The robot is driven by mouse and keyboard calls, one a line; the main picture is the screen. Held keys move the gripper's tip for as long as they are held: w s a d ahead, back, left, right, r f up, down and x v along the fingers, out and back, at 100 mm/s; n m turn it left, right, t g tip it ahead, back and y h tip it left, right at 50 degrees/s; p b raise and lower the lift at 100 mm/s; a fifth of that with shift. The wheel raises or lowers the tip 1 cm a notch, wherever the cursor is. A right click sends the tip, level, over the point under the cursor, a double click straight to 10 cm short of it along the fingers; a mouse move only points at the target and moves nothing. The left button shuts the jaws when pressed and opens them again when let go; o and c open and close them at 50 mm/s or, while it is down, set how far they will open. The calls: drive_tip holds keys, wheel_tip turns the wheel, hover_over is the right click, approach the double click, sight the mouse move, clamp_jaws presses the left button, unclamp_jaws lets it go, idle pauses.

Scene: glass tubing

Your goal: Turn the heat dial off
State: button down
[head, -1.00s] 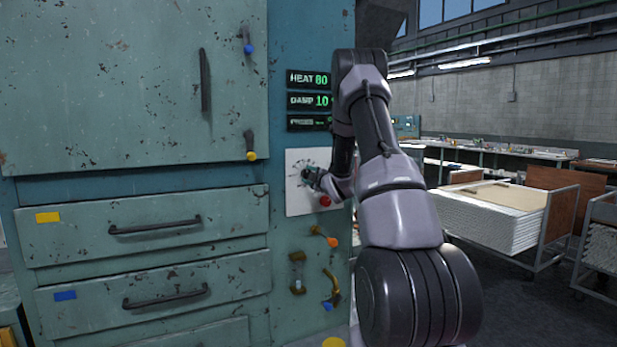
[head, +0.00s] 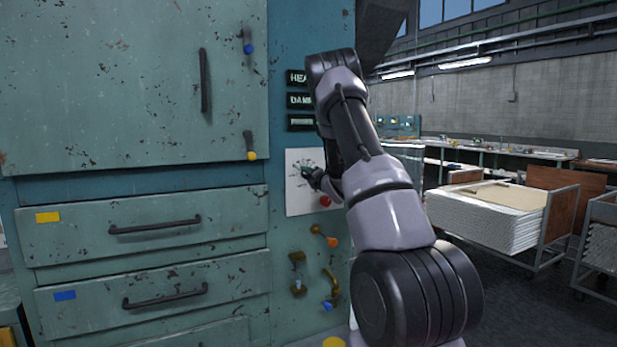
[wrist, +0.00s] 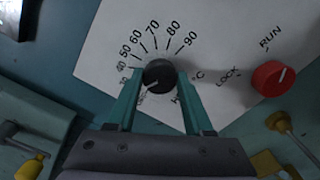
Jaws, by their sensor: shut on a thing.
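The heat dial (wrist: 158,73) is a round black knob on a white panel (wrist: 100,45), with a printed scale up to 90 fanned around it. Its pale pointer mark faces the lower left, past the low numbers. My gripper (wrist: 160,80) is shut on the dial, one teal finger on each side. In the head view my gripper (head: 311,177) is at the white panel (head: 297,202) and covers most of the dial. The heat display (head: 297,77) shows only its first letters; my arm hides its number.
A red LOCK/RUN knob (wrist: 273,79) sits to the right of the dial. Below the panel are an orange-tipped lever (head: 325,237) and other handles. Cabinet drawers (head: 150,225) stand left, and a loaded cart (head: 490,215) stands right.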

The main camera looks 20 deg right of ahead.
drive_tip(key=n, duration=0.5)
drive_tip(key=shift+f+n, duration=0.15)
drive_tip(key=shift+n, duration=0.25)
idle(0.4)
drive_tip(key=shift+c, duration=1.4)
unclamp_jaws()
drive_tip(key=s, duration=1)
drive_tip(key=shift+s+d, duration=0.2)
drive_tip(key=shift+s, duration=0.2)
